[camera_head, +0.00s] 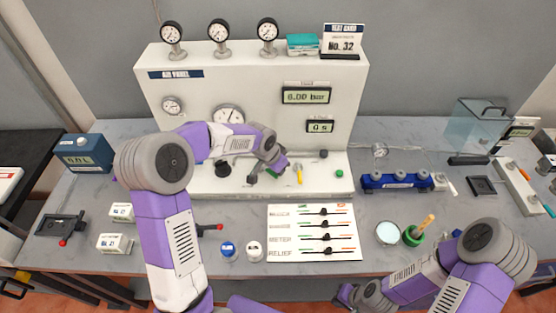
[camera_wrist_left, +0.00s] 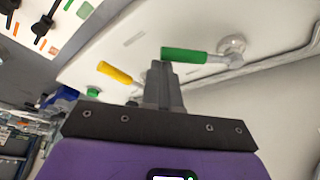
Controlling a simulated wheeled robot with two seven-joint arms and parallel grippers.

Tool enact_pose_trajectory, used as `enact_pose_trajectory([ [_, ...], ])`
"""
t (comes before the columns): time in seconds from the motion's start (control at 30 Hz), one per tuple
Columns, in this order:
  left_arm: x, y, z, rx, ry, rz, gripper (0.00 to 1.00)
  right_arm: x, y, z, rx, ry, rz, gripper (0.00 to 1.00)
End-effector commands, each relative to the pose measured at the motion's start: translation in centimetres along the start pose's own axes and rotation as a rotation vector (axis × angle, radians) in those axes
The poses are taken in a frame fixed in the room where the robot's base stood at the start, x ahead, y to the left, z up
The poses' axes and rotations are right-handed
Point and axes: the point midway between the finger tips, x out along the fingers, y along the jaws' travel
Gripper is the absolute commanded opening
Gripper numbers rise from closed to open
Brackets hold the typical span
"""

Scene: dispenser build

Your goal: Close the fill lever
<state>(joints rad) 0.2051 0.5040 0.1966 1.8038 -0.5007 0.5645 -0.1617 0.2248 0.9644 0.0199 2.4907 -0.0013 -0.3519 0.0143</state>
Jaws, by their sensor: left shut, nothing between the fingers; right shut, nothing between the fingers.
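A green-handled lever (camera_wrist_left: 185,55) sticks out from a round clear pivot on the white panel in the left wrist view. A yellow-handled lever (camera_wrist_left: 115,72) is left of it; the yellow one also shows in the head view (camera_head: 299,174). No label tells me which is the fill lever. My left gripper (camera_wrist_left: 165,68) is shut and empty, its fingertips at the free end of the green handle; I cannot tell if they touch. In the head view the left gripper (camera_head: 257,177) is over the panel's lower ledge. My right gripper (camera_head: 346,295) is shut at the bottom edge.
The white panel (camera_head: 265,75) carries several gauges and displays reading 6.00 bar and 0 s. A card (camera_head: 285,251) with METER and RELIEF rows lies in front.

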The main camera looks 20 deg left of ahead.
Motion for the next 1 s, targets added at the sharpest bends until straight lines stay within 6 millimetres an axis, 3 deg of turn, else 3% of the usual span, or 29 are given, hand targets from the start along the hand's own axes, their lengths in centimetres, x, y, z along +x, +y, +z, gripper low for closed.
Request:
enact_pose_trajectory([
  [0.3,-1.3,-0.2,2.5,0.274,-0.003,0.105,0.0,-2.9,-1.1,0.1,0.0,0.0,0.0,0.0],
  [0.57,-1.7,-0.8,4.3,0.49,-0.001,0.183,0.0,-4.1,-1.5,0.2,0.0,0.0,0.0,0.0],
  [1.0,-2.1,-1.6,5.9,0.495,-0.003,0.182,0.0,-4.5,-1.7,0.2,0.0,0.0,0.0,0.0],
])
